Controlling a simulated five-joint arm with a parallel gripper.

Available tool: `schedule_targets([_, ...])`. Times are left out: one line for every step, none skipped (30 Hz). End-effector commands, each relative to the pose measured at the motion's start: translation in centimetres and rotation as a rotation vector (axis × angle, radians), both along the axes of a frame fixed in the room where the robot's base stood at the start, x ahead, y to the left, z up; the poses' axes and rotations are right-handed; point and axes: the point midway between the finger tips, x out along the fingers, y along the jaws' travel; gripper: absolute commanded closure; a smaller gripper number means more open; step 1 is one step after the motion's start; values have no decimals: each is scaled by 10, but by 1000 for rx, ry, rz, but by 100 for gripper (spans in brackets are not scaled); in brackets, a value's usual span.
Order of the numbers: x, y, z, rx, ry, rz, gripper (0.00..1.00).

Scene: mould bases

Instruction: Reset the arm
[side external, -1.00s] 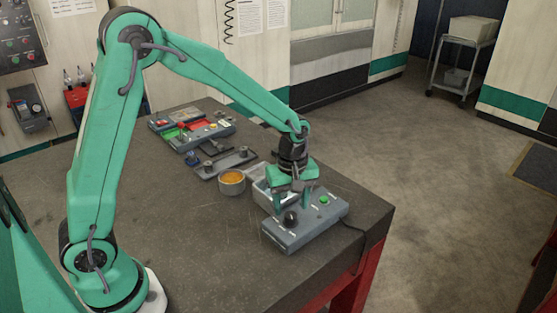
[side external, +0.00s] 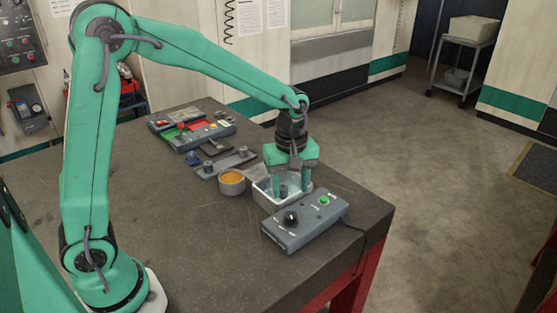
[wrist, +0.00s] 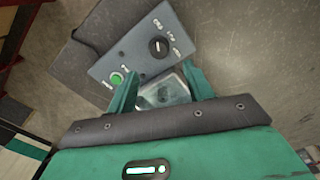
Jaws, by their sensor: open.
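My gripper (side external: 290,186) is open and points down over a pale tray (side external: 264,199) in the side view. Its two green fingers are apart and reach down at the tray; I cannot tell whether they touch it. A small dark thing shows between the fingers, too unclear to name. In the wrist view my gripper (wrist: 158,72) has its fingers spread, with the tray's pale inside (wrist: 163,93) between them. A grey control box (side external: 303,222) with a black knob and a green button stands just in front of the tray. It also shows in the wrist view (wrist: 139,54).
A round cup with orange contents (side external: 232,183) stands left of the tray. Behind it lie a grey plate with pegs (side external: 224,164) and a box with red and green parts (side external: 192,132). The table's (side external: 160,225) left and front are clear. A cable hangs at the right edge.

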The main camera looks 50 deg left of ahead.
Motion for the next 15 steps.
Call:
schedule_targets([-2,1,5,-1,-9,-13,48])
schedule_targets([-4,2,7,-2,-14,-25,48])
schedule_targets([-6,3,11,-2,-23,-43,48])
schedule_targets([-9,4,15,-2,-30,-59,48])
schedule_targets([-11,5,19,-2,-38,-76,48])
schedule_targets([-15,7,24,-2,-48,-102,48])
schedule_targets([-18,8,28,-1,-58,-124,48])
schedule_targets([-21,9,32,0,-68,-146,48])
schedule_targets([-26,11,38,1,-81,-178,48])
schedule_targets([-30,12,43,3,-92,-202,48])
schedule_targets([-34,14,47,4,-103,-227,48])
schedule_targets([-39,16,53,8,-117,-261,48])
schedule_targets([-43,17,57,10,-127,-287,48])
schedule_targets([-48,19,61,12,-138,-312,48])
schedule_targets([-53,20,66,17,-152,-346,48])
